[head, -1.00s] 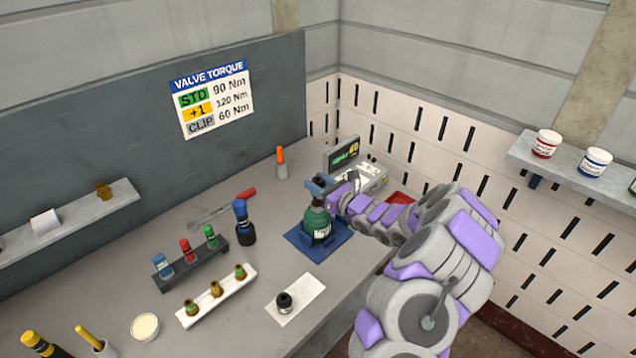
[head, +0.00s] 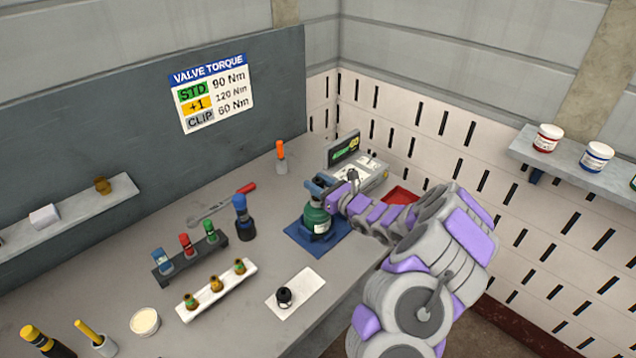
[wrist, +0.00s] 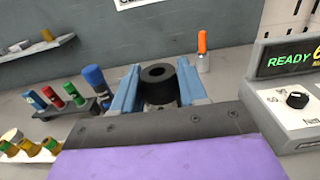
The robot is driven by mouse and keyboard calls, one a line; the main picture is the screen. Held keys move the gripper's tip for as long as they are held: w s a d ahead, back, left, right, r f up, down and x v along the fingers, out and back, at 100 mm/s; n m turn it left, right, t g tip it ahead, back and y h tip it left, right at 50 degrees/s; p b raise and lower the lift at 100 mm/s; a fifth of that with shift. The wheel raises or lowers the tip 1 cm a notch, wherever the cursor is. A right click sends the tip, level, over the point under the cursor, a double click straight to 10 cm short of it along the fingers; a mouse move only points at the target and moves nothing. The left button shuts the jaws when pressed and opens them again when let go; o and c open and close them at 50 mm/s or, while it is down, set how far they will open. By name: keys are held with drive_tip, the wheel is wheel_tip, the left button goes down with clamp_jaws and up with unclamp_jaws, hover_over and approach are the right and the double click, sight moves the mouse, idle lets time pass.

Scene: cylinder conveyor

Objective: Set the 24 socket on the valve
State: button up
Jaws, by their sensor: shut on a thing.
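My gripper (head: 321,186) is shut on a black ring-shaped socket, which shows between the blue fingers in the wrist view (wrist: 158,73). No size mark on the socket is readable. My gripper with the socket is directly over the top of the cylinder. The valve on the cylinder is hidden by my gripper, so I cannot tell whether the socket touches it.
A controller (head: 364,172) showing READY stands behind the cylinder, with a red tray (head: 402,196) nearby. To the left are a dark rack (head: 190,263) of coloured tools, a blue-topped tool (head: 243,221), a white tray (head: 218,288) with brass parts and a white pad (head: 305,288) with a black piece.

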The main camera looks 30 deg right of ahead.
drive_tip(key=shift+f, duration=0.5)
drive_tip(key=o, duration=1.2)
drive_tip(key=shift+r+p, duration=1.25)
drive_tip(key=shift+r, duration=1.75)
drive_tip(key=shift+a, duration=0.1)
